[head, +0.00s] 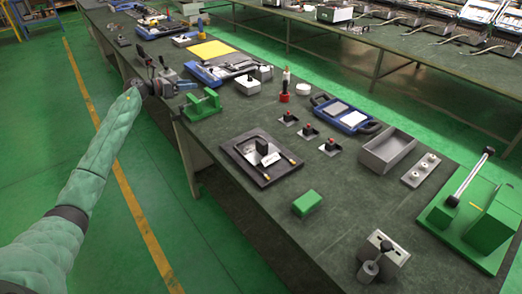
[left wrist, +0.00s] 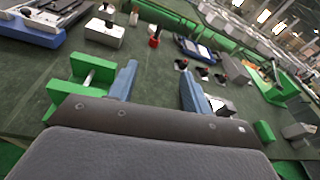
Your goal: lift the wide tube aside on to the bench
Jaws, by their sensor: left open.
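No thing shows plainly as a wide tube. A green bracket (head: 202,104) stands at the bench's near-left edge; in the left wrist view, the same bracket (left wrist: 82,82) has a thin pale rod across its gap. My left gripper (head: 165,80) is beyond the bracket at the bench's left edge. In the left wrist view its blue fingers (left wrist: 160,88) are wide apart with nothing between them. My right gripper is out of view.
A dark square plate (head: 245,170) with metal parts, a green block (head: 307,203), an open grey box (head: 386,150) and a green lever press (head: 475,220) stand on the bench. A red-based post (head: 285,92) rises behind. Bare bench lies around the green block.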

